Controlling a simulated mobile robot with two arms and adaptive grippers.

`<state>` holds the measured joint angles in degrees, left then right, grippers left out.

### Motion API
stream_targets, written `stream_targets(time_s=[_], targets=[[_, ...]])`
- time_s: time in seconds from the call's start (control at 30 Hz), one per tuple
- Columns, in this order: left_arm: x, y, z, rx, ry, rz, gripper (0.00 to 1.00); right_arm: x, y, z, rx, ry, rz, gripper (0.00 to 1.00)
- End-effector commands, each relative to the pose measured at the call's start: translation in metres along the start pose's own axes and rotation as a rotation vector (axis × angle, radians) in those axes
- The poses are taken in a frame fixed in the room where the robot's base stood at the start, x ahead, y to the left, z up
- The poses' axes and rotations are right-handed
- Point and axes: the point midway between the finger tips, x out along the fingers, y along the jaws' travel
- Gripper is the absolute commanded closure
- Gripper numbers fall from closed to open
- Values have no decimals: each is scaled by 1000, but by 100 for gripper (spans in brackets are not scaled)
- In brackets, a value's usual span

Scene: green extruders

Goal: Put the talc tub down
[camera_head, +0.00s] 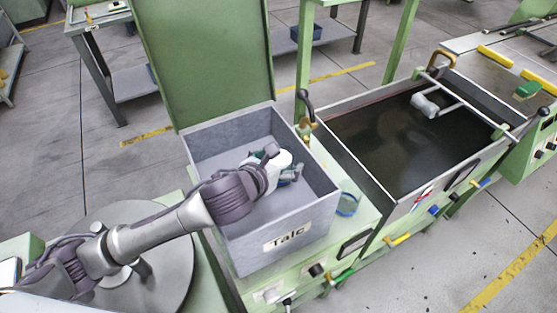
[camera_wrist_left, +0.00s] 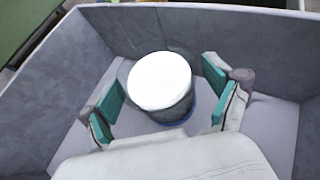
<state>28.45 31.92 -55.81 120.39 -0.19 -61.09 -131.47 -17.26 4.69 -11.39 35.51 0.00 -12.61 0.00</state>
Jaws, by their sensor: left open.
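The talc tub (camera_wrist_left: 160,82) is a short cylinder with a white round top and a darker side. In the left wrist view it stands upright inside the grey bin labelled "Talc" (camera_head: 296,241), on what looks like the bin floor. My left gripper (camera_head: 284,170) reaches down into the bin. Its fingers with teal pads (camera_wrist_left: 165,107) are spread on either side of the tub, with visible gaps, so it is open. In the head view the gripper largely hides the tub. My right gripper is not in view.
The bin's walls (camera_wrist_left: 75,45) stand close around the gripper. A tall green panel (camera_head: 205,60) rises behind the bin. A small clear container (camera_head: 348,200) stands to its right. A dark tank (camera_head: 400,145) with a metal frame lies further right.

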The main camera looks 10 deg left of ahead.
Motion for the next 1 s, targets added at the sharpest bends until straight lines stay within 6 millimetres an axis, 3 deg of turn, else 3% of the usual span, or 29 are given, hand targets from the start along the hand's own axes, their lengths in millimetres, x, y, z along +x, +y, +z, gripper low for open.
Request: stream_targets(time_s=[0.23,0.6,0.7,1.0], targets=[[-18,0,2,2,-2,0,11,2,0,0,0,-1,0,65],[-95,0,1,2,-1,-2,11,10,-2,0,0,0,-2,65],[-112,0,5,2,3,0,11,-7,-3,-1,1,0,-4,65],[-122,0,2,0,0,0,11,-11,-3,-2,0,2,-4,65]])
